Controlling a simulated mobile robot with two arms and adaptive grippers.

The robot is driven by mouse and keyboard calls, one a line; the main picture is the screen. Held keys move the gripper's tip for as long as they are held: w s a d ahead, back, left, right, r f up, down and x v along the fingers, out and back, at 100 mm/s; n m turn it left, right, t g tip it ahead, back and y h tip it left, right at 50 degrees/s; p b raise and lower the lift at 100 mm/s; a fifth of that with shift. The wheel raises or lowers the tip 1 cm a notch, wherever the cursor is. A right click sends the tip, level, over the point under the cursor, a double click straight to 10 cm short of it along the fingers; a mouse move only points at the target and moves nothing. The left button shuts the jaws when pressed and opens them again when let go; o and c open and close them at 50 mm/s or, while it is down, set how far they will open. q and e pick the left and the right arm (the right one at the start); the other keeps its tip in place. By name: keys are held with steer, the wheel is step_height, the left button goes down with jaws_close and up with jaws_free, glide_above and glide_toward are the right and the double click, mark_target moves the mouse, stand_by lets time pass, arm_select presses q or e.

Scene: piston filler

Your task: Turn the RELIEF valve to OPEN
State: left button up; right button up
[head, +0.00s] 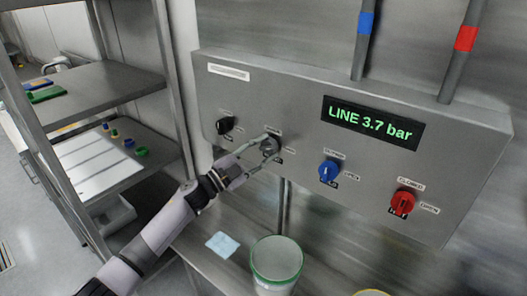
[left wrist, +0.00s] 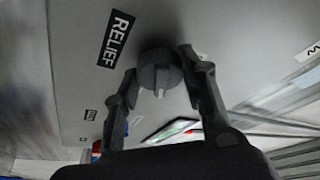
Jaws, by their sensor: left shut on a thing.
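The RELIEF valve is a grey round knob (head: 269,146) on the steel panel (head: 300,190), second from the left in the head view. In the left wrist view the knob (left wrist: 158,72) sits beside a black RELIEF label (left wrist: 115,38), with a pale pointer mark on its face. My left gripper (head: 262,146) is at the knob, its two fingers on either side of it and shut on it. It also shows in the left wrist view (left wrist: 158,65). The small labels around the knob are too small to read in the head view. My right gripper is not in view.
A black knob (head: 226,125), a blue knob (head: 329,171) and a red knob (head: 403,201) are on the same panel. A display (head: 372,123) reads LINE 3.7 bar. A green-rimmed container (head: 276,262) and a blue cloth (head: 222,244) are below. Shelves (head: 100,90) stand left.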

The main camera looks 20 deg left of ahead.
arm_select(q)
steer(key=m+g, duration=0.1)
steer(key=m, duration=0.2)
steer(key=shift+a+r, duration=0.1)
steer(key=shift+m+g+p, duration=0.55)
steer(key=shift+m+g, duration=0.15)
steer(key=shift+m, duration=0.6)
steer(key=o, duration=1.2)
steer(key=shift+c, duration=0.2)
steer(key=shift+s, duration=0.1)
steer(key=shift+s+a, duration=0.25)
steer(key=shift+a, duration=0.05)
steer(key=v, duration=1.1)
